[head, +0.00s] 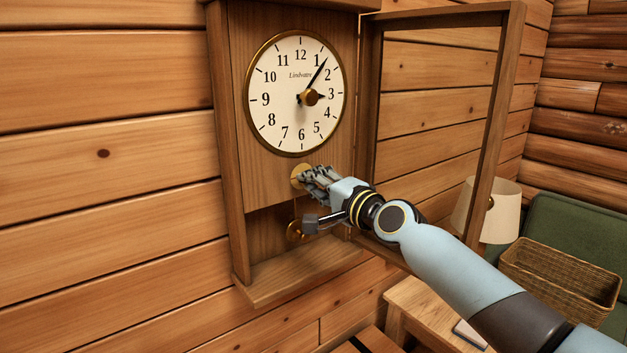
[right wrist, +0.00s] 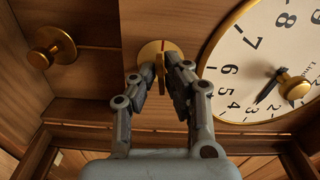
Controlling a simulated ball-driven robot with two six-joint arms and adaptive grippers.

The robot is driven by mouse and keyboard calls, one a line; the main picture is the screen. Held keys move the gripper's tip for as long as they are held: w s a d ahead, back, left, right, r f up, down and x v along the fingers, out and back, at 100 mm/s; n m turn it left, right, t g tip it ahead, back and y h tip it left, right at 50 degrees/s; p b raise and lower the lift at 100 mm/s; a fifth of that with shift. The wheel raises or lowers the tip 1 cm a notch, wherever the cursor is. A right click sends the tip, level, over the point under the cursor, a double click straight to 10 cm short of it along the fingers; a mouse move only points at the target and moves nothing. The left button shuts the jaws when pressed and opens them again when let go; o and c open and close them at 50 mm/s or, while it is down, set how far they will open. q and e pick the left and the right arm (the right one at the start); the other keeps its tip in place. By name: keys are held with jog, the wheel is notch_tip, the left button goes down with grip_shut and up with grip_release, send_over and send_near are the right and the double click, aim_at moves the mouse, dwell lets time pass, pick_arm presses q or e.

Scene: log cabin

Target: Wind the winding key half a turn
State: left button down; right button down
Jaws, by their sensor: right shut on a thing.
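A wooden wall clock (head: 229,120) has a white dial (head: 272,110) with black numerals and a brass hub. Below the dial is a round brass plate (head: 296,171), and the winding key (right wrist: 161,78) stands out from it. My right gripper (head: 307,177) reaches in from the lower right and covers the key in the head view. In the right wrist view, the fingers of my right gripper (right wrist: 162,68) are on both sides of the upright brass key and shut on it. A small red mark shows on the plate's rim. My left gripper is not in view.
The clock's glazed door (head: 492,120) stands open to the right, with my right arm passing below and in front of it. A lamp (head: 490,212), a wicker basket (head: 560,275) and a wooden table (head: 415,305) are at lower right.

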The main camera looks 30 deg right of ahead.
dwell(0.4)
jog(key=c, duration=1.5)
grip_release()
jog(key=s, duration=0.4)
jog(key=s+d, duration=0.1)
jog(key=s, duration=0.7)
jog(key=shift+d, duration=0.3)
jog(key=shift+w, duration=0.1)
